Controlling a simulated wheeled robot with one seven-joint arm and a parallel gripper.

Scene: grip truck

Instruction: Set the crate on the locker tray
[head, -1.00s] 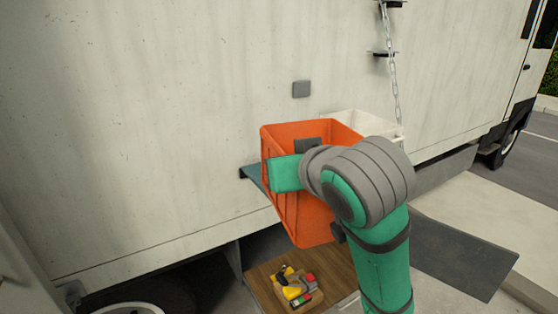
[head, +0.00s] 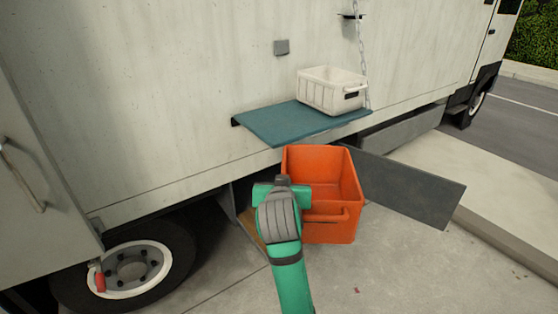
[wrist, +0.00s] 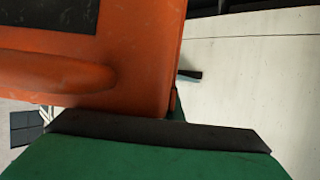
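The orange crate (head: 335,222) is upright, open at the top and looks empty, in front of the truck's low locker. My gripper (head: 283,188) is at the crate's near left rim and appears shut on it; the fingertips are hidden. In the wrist view the crate's orange wall (wrist: 140,80) fills the upper left, close against my gripper (wrist: 155,135). A sliver of the wooden locker tray (head: 250,232) shows left of my arm. The crate and arm hide the rest. I cannot tell whether the crate's base touches anything.
A teal fold-down shelf (head: 285,125) juts from the truck above and behind the crate, with a white crate (head: 332,92) on it. The open dark locker door (head: 410,188) stands right of the orange crate. A wheel (head: 130,270) is at left. Pavement in front is clear.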

